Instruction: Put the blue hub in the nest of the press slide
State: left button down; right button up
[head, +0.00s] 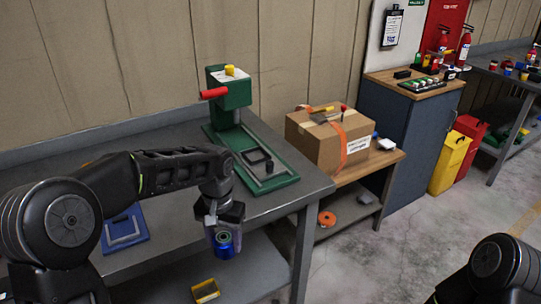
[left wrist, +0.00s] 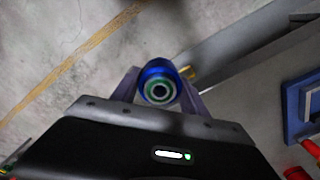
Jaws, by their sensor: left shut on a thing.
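The blue hub (head: 226,249) is held in my left gripper (head: 222,228), in front of the bench's front edge, in the air. In the left wrist view the hub (left wrist: 159,88) sits between the two fingers of the gripper (left wrist: 158,95), its ringed end facing the camera. The green press (head: 232,92) stands on the bench at the back, with a red handle and a yellow top piece. Its slide with a dark square nest (head: 257,158) lies on the green base, to the right of and behind my left gripper. The nest looks empty. My right gripper is not in view.
The grey bench (head: 307,183) ends at a front edge near my left gripper. A blue fixture (head: 124,230) lies on it at left, partly behind my arm. A cardboard box (head: 326,142) stands on a wooden table to the right. A yellow-rimmed bin (head: 206,291) is on the lower shelf.

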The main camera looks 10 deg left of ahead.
aim_at(256, 157)
jog(key=i+l+z, duration=0.6)
jog(key=i, duration=0.15)
jog(key=i+l+u, duration=0.15)
jog(key=i+u, duration=0.15)
jog(key=i+l+u, duration=0.3)
jog(key=i, duration=0.15)
